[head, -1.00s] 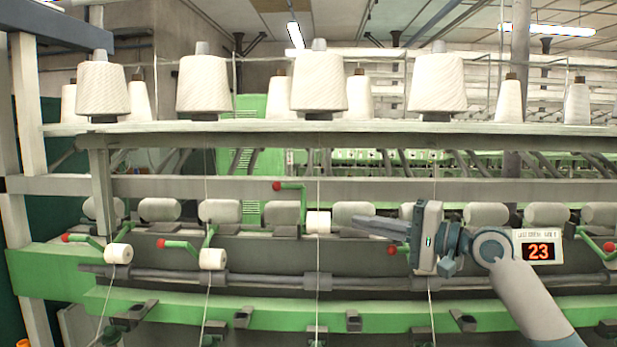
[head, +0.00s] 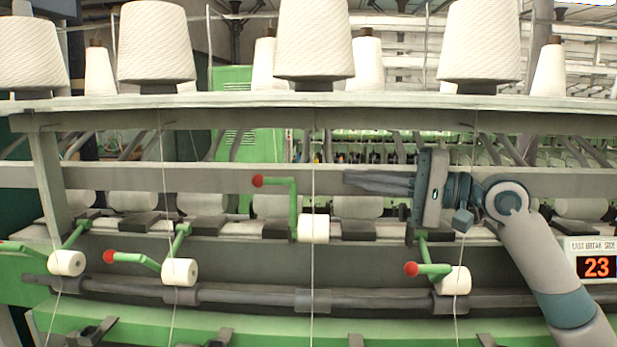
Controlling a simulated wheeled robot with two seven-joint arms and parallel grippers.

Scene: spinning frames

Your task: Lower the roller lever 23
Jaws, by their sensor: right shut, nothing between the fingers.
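A green roller lever with a red ball (head: 258,181) stands raised in the middle of the head view, its arm bent up from a white roller (head: 314,229). The other levers hang lower, with red balls at the left (head: 109,256) and right (head: 411,269). A display reading 23 (head: 597,267) is at the right edge. My right gripper (head: 346,180) is shut and empty. Its fingers point left, to the right of the raised lever, about level with its red ball in the picture and apart from it. My left gripper is not in view.
Large white yarn cones (head: 156,45) stand on a shelf (head: 300,101) above. Threads run down from them past the rollers, one (head: 313,270) through the middle. A grey bar (head: 220,300) and green rail (head: 250,330) cross below the levers.

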